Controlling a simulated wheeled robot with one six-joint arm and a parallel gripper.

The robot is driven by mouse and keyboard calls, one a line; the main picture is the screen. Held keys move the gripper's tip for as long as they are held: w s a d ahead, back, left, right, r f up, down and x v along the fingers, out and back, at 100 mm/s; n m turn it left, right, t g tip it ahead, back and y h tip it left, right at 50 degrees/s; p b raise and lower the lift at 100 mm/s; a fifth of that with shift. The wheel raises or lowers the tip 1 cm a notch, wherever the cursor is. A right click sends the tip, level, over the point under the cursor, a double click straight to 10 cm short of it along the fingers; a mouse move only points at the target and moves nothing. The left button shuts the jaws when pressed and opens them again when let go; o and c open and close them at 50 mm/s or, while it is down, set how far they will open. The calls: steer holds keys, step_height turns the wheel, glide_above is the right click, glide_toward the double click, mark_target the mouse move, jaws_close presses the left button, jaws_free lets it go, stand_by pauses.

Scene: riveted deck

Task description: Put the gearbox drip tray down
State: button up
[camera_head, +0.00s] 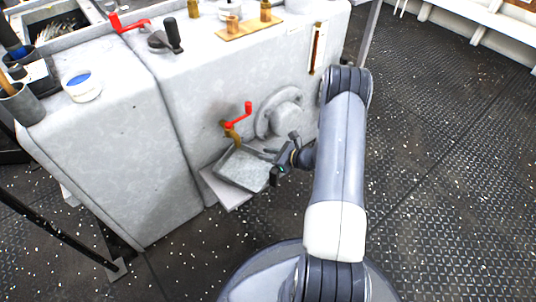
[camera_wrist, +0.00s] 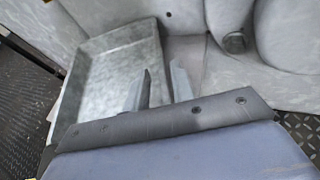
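The gearbox drip tray (camera_head: 243,168) is a shallow grey metal tray with low walls. In the head view it lies at the foot of the pale housing, over a light flat plate (camera_head: 228,195). Whether its whole base touches the plate is hidden. In the wrist view the tray (camera_wrist: 115,65) fills the left side. My gripper (camera_head: 275,172) is at the tray's right edge. In the wrist view the fingers of my gripper (camera_wrist: 161,82) stand apart, one over the tray's inside and one beyond its right wall, with a gap between them.
A red-handled crank (camera_head: 240,117) and a round flange (camera_head: 280,112) stick out of the housing (camera_head: 180,130) just above the tray. A black rail (camera_head: 60,232) crosses the lower left. The dark deck (camera_head: 430,190) is clear on the right.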

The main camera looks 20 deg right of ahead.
steer(key=p+v, duration=0.3)
steer(key=v, duration=0.9)
